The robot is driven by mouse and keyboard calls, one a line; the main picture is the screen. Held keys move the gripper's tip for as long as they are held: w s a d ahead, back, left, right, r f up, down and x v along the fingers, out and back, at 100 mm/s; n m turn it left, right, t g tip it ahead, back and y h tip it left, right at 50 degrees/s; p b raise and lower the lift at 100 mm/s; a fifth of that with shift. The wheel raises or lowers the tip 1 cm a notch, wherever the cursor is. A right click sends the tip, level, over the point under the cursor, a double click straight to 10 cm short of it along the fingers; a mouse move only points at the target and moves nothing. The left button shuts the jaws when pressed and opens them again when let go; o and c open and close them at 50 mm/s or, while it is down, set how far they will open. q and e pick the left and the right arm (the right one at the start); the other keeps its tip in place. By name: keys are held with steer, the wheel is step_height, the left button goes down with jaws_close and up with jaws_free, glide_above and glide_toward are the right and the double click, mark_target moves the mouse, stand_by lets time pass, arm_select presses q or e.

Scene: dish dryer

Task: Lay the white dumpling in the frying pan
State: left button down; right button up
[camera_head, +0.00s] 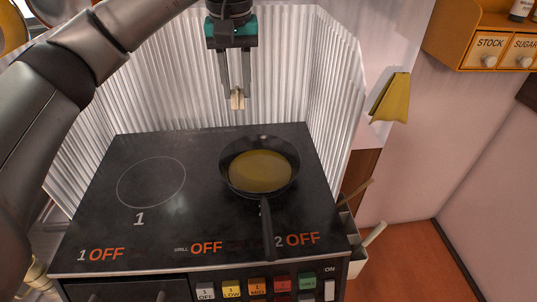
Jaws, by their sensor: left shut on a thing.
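My left gripper (238,98) comes in from the top and points down, above and behind the frying pan. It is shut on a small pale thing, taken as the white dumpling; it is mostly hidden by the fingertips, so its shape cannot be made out. The black frying pan (230,188) sits on the right-hand ring of the black cooktop. Yellowish oil (260,172) covers its bottom, and its handle (267,225) points toward the front. The gripper is clear of the pan, its tips apart from the rim. My right gripper is not in view.
The cooktop (190,225) has an empty ring marked 1 at left. Corrugated metal walls (170,85) stand behind and beside it. A yellow cloth (391,98) hangs at right. Colored buttons (257,286) line the front. An orange shelf (490,45) is at upper right.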

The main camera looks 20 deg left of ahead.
arm_select(q)
steer(key=shift+w+f, duration=0.2)
steer(key=shift+w, duration=0.05)
steer(key=b, duration=0.2)
glide_above(245, 171)
step_height(245, 171, down, 5)
steer(key=f, duration=0.3)
steer(key=f+b, duration=0.1)
steer(key=f, duration=0.2)
steer(key=f+b, duration=0.1)
steer(key=f, duration=0.3)
steer(key=shift+s, duration=0.3)
steer(key=shift+f+b, duration=0.65)
steer(key=shift+f, duration=1.1)
steer(key=shift+d+f, duration=0.1)
steer(key=shift+f, duration=0.4)
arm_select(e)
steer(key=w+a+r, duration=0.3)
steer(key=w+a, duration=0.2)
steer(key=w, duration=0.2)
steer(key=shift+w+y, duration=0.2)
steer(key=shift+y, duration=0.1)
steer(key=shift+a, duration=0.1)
arm_select(q)
steer(key=c, duration=0.6)
jaws_free()
